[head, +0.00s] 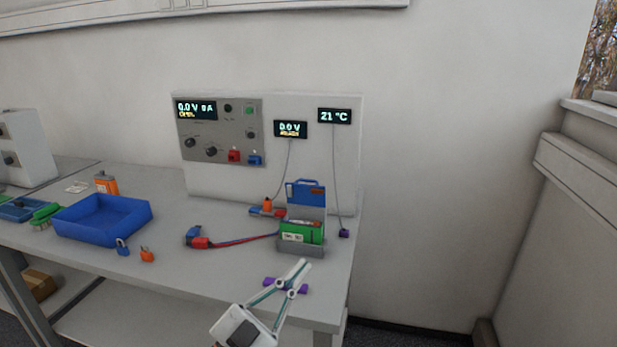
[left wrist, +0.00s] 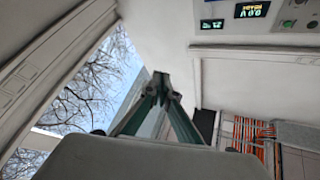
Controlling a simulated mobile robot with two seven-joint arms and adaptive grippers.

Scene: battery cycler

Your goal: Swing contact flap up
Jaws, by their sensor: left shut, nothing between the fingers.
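A green battery block (head: 302,232) sits in a grey holder (head: 300,249) near the right end of the bench. A blue panel with a handle-like top (head: 306,194), which looks like the contact flap, stands upright at the back of the block. My left gripper (head: 303,266) is in front of the holder, below it in the picture. Its fingers are together and empty. They also show shut in the left wrist view (left wrist: 160,80), with no flap or battery in sight there. My right gripper is not in view.
A purple piece (head: 270,282) lies partly hidden behind my left gripper. A red and blue connector (head: 197,240) with cables lies left of the holder.

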